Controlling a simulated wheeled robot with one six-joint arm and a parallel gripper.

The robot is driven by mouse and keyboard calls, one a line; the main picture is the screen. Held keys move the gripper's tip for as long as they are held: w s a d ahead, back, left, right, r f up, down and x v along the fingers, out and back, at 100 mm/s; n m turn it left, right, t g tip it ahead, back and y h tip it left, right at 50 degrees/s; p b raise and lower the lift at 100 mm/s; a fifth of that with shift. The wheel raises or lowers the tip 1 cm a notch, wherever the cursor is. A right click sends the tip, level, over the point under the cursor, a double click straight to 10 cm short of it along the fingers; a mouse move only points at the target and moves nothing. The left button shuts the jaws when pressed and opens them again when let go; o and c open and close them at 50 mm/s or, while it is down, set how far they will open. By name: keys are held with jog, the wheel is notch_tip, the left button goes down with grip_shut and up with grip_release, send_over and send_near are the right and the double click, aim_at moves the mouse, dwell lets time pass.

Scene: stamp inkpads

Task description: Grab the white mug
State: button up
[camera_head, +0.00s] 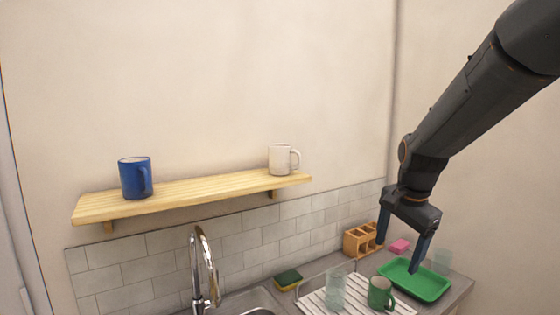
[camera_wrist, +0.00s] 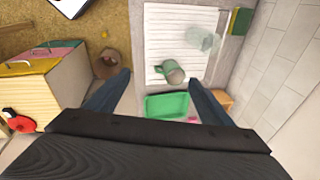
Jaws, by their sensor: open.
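The white mug (camera_head: 279,159) stands upright near the right end of the wooden wall shelf (camera_head: 200,191), its handle to the right. It does not show in the wrist view. My gripper (camera_head: 399,256) is open and empty, right of the mug and lower than the shelf, above the counter by the green tray (camera_head: 430,283). In the wrist view, the open fingers (camera_wrist: 155,92) point down toward the counter, with nothing between them in grip. A blue mug (camera_head: 136,178) stands on the left part of the shelf.
A green mug (camera_head: 379,293) and a clear glass (camera_head: 335,290) stand on the white ribbed drainer (camera_head: 313,299). A chrome faucet (camera_head: 205,262), sponge (camera_head: 288,279) and wooden holder (camera_head: 359,241) are below the shelf. The air in front of the shelf is clear.

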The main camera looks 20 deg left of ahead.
jog(key=w+a+r+m, duration=0.4)
jog(key=a+r, duration=0.2)
jog(key=a, duration=0.1)
jog(key=w+a+r+m+y+p, duration=0.1)
jog(key=w+a+r+m, duration=0.3)
jog(key=a+r, duration=0.2)
jog(key=w+a+r+m, duration=0.4)
jog(key=a+r, duration=0.2)
jog(key=a, duration=0.4)
jog(key=shift+w+y, duration=0.25)
jog(key=shift+y, duration=0.05)
notch_tip(320, 180, up, 5)
jog(key=m+p, duration=0.1)
jog(key=m, duration=0.5)
send_over(281, 162)
jog(key=w+d, duration=0.1)
jog(key=shift+d+r+t, duration=0.1)
jog(key=shift+t, duration=0.2)
jog(key=p+x, duration=0.1)
jog(key=x, duration=0.1)
jog(key=p+x, duration=0.1)
jog(key=x, duration=0.1)
jog(key=p+x, duration=0.1)
jog(key=x, duration=0.1)
jog(key=shift+s+a, duration=0.25)
jog(key=shift+a, duration=0.05)
jog(key=shift+w+a+f, duration=0.15)
jog(key=shift+w+f, duration=0.05)
jog(key=shift+f, duration=0.5)
